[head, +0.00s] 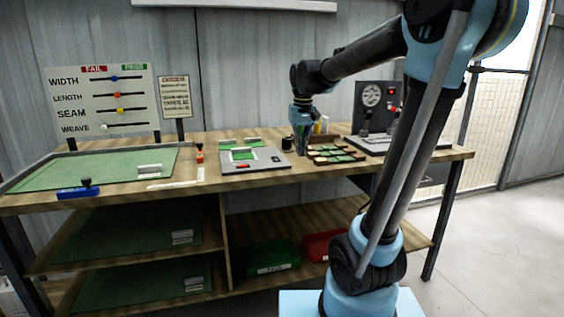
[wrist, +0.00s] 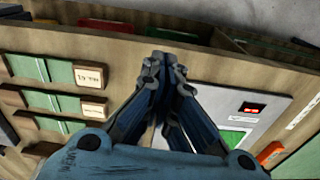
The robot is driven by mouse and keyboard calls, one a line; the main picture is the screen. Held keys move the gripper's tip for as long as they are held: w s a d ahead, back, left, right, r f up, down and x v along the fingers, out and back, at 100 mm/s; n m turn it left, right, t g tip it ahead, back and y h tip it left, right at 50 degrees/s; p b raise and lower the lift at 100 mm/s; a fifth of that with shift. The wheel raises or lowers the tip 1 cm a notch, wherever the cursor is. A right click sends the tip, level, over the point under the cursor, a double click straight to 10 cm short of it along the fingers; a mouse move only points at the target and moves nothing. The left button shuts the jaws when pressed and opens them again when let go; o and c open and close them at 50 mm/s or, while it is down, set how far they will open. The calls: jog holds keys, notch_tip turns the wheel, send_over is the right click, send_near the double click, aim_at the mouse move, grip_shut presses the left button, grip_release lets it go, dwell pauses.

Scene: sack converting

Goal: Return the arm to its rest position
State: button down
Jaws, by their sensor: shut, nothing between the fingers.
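My arm, black and light blue, rises at the right of the head view and reaches back over the workbench (head: 215,183). My gripper (head: 300,150) hangs over the bench between a grey device (head: 255,166) and a wooden sample rack (head: 350,158). In the wrist view my gripper (wrist: 160,60) has its fingertips together with nothing between them. Green samples with wooden tags (wrist: 90,77) lie left of the fingers there, and the grey device (wrist: 228,97) with a red display lies to the right.
A slider board (head: 100,103) stands at the back left above a green mat (head: 100,168). A dark instrument (head: 378,100) stands at the bench's right. A green bin (head: 272,258) and a red bin (head: 322,245) sit on the lower shelf. The floor at right is clear.

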jog(key=s+d+f+m, duration=0.1)
jog(key=s+d+f, duration=0.5)
jog(key=s+f, duration=0.3)
jog(key=s+d+f+m+t, duration=0.1)
jog(key=s+d+f, duration=0.5)
jog(key=s, duration=0.8)
notch_tip(320, 180, down, 4)
jog(key=shift+d+r+t, duration=0.15)
jog(key=shift+d+t, duration=0.1)
jog(key=shift+t, duration=0.05)
jog(key=shift+s, duration=0.1)
